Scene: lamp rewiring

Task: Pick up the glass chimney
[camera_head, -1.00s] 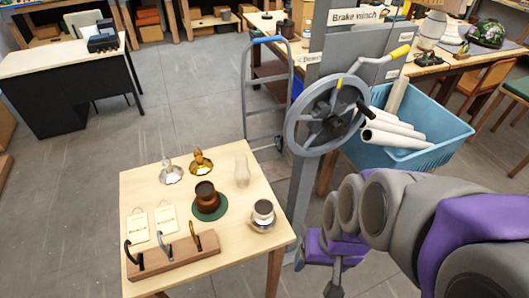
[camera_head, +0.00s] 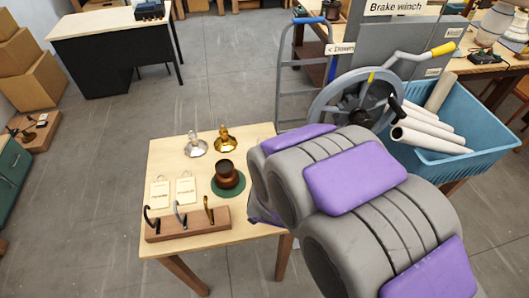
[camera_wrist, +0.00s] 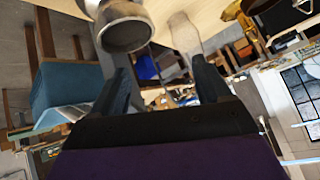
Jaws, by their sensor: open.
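The glass chimney (camera_wrist: 185,35) is a clear, pale, tapered glass piece near the pale tabletop at the top of the wrist view. In the head view my arm hides it. My gripper (camera_wrist: 163,82) is open, its two dark fingers apart with nothing between them. The chimney lies beyond the fingertips, toward the right finger, and appears apart from them. In the head view my gripper is hidden behind my grey and purple arm.
A silver metal cup (camera_wrist: 125,30) is close to the left finger. The table (camera_head: 165,160) also holds a silver lamp part (camera_head: 195,147), a brass one (camera_head: 225,142), a brown pot (camera_head: 228,176) and a hook rack (camera_head: 188,226). The brake winch wheel (camera_head: 322,112) stands behind my arm.

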